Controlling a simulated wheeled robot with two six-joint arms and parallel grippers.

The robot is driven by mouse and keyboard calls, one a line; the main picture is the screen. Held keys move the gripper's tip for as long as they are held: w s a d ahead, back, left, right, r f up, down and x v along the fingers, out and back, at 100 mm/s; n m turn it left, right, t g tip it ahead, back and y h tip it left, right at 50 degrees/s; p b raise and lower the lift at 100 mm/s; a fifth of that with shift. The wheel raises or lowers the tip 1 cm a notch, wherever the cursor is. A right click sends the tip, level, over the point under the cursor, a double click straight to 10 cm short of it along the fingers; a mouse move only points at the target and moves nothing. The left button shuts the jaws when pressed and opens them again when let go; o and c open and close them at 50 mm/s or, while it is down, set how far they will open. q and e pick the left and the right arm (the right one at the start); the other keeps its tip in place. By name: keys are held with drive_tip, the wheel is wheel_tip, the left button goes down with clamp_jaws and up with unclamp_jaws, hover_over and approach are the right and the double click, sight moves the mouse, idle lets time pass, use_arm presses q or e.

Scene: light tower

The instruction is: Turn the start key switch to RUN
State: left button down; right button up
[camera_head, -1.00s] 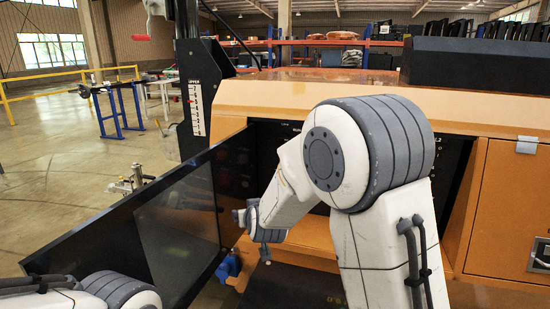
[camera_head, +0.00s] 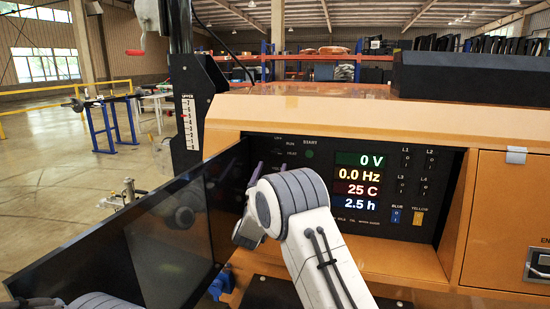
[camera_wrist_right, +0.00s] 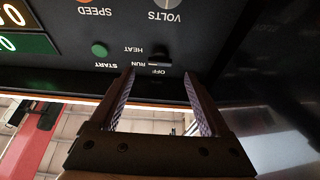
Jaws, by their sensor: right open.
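The start key switch (camera_wrist_right: 160,59) is a small dark knob on the black panel in the right wrist view, upside down there, among the OFF, RUN and HEAT labels. I cannot tell which label it points at. In the head view those labels sit at the panel's upper left, and the knob is too small to make out. My right gripper (camera_wrist_right: 158,88) is open, with its two fingers on either side of the switch in the picture and nothing between them. It also shows in the head view (camera_head: 268,168), just below the labels. My left gripper is out of view.
A green START button (camera_wrist_right: 99,50) sits beside the switch. The lit display (camera_head: 372,181) reads 0 V, 0.0 Hz, 25 C and 2.5 h. An open dark door (camera_head: 150,235) stands left of the panel recess. The orange housing (camera_head: 330,115) frames it.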

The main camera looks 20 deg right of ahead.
sight(276, 155)
drive_tip(key=shift+p+x, duration=0.4)
drive_tip(key=shift+x, duration=2.25)
clamp_jaws()
